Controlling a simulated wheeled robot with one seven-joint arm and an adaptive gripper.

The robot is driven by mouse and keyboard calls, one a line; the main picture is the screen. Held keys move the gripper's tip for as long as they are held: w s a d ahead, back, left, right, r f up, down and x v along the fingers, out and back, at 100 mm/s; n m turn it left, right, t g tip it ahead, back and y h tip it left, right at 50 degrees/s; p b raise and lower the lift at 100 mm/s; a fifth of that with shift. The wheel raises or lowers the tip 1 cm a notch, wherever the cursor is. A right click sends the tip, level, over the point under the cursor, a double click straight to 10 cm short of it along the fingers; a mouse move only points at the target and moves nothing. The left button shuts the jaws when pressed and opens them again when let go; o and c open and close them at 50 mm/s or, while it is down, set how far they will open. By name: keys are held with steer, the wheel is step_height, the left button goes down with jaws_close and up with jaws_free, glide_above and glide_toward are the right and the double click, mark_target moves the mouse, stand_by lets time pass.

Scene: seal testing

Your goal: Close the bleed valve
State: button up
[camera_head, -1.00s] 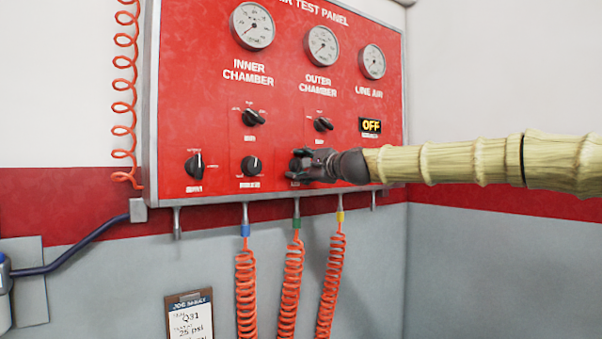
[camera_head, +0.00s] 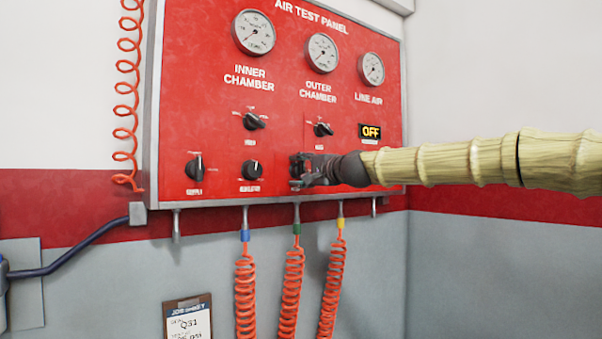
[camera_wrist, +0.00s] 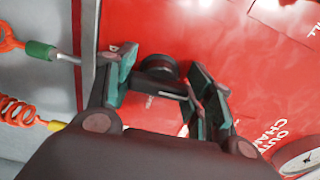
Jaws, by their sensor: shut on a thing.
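The red air test panel (camera_head: 215,105) hangs on the wall. Its lower row has black knobs, and my gripper (camera_head: 303,172) is at the rightmost one, which I take for the bleed valve. In the wrist view, that black knob (camera_wrist: 158,70) sits between the two green-padded fingers of my gripper (camera_wrist: 162,84). The gripper is shut on the knob, which is partly hidden by the fingers. In the head view the gripper hides most of the knob and its label, so I cannot tell where the knob points.
The supply knob (camera_head: 195,168) and regulator knob (camera_head: 250,169) are to the left. Coiled orange hoses (camera_head: 291,285) hang below the panel. A clipboard (camera_head: 188,318) is on the wall.

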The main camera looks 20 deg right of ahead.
steer(key=o, duration=1)
steer(key=shift+o, duration=0.2)
steer(key=shift+s, duration=0.1)
steer(key=v, duration=1.2)
